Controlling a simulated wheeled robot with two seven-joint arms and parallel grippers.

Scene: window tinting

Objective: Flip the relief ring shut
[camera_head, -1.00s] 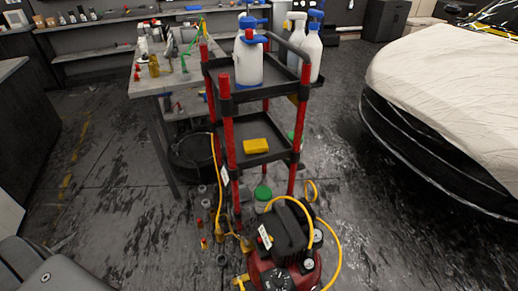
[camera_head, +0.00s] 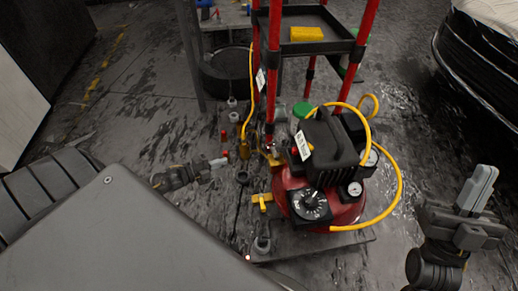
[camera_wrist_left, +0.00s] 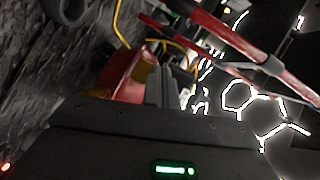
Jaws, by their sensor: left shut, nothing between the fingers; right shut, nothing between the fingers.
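A red compressor tank (camera_head: 347,212) with a black motor housing (camera_head: 330,148) stands on the floor at the foot of a cart. A black dial (camera_head: 309,203), small gauges (camera_head: 355,188) and brass fittings are on its front and left side. I cannot make out the relief ring for certain among the small fittings. My left gripper (camera_head: 218,162) is shut and empty, to the left of the brass fittings and apart from them. In the left wrist view its fingers (camera_wrist_left: 163,86) point toward red and yellow parts. My right gripper (camera_head: 482,184) is shut and empty, right of the compressor.
The black cart with red posts (camera_head: 365,25) stands behind the compressor and carries a yellow block (camera_head: 307,34). A yellow hose (camera_head: 397,180) loops around its right side. Small bottles and fittings (camera_head: 233,108) stand on the floor. A covered car (camera_head: 480,50) is at upper right.

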